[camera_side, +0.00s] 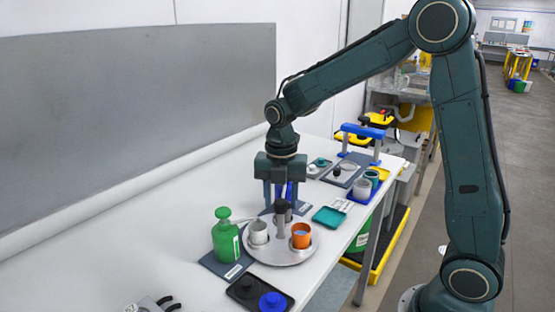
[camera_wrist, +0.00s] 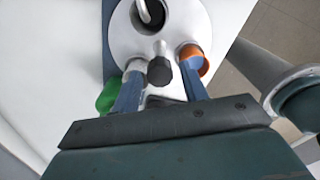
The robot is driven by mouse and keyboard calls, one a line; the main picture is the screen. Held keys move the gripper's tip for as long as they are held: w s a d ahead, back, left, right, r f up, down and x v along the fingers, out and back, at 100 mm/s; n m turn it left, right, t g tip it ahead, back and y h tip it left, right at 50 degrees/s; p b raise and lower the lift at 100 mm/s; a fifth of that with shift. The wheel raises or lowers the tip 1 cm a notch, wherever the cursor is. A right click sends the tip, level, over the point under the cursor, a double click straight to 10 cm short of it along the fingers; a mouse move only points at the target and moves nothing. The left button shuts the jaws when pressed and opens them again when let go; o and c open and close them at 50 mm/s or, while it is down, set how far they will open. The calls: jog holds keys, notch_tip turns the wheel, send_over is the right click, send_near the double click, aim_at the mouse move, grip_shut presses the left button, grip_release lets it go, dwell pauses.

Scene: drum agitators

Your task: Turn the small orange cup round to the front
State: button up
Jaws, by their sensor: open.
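The small orange cup (camera_side: 301,237) stands upright on the front right of a round grey turntable tray (camera_side: 283,259). In the wrist view the orange cup (camera_wrist: 203,66) is partly hidden behind my right finger. A grey-white cup (camera_side: 258,234) stands on the tray's left side. A post with a dark knob (camera_side: 282,208) rises from the tray's middle, and the knob shows in the wrist view (camera_wrist: 159,71). My gripper (camera_side: 282,205) is open and points down over the tray, its fingers (camera_wrist: 160,85) on either side of the knob. I cannot tell whether they touch it.
A black tray (camera_side: 247,292) with a blue knob (camera_side: 272,302) lies in front.

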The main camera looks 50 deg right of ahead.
jog(key=shift+r, duration=1.75)
jog(key=shift+s+r+m, duration=0.3)
jog(key=shift+r, duration=0.05)
jog(key=s+a+r+m+t, duration=0.1)
jog(key=s+r+m+t, duration=0.1)
jog(key=s+m, duration=0.8)
jog(key=s+a+r+m+t, duration=0.1)
jog(key=s+r+m+t, duration=0.2)
jog(key=s+m, duration=0.7)
jog(key=r+m, duration=0.2)
jog(key=m, duration=0.1)
jog(key=shift+s+t, duration=0.3)
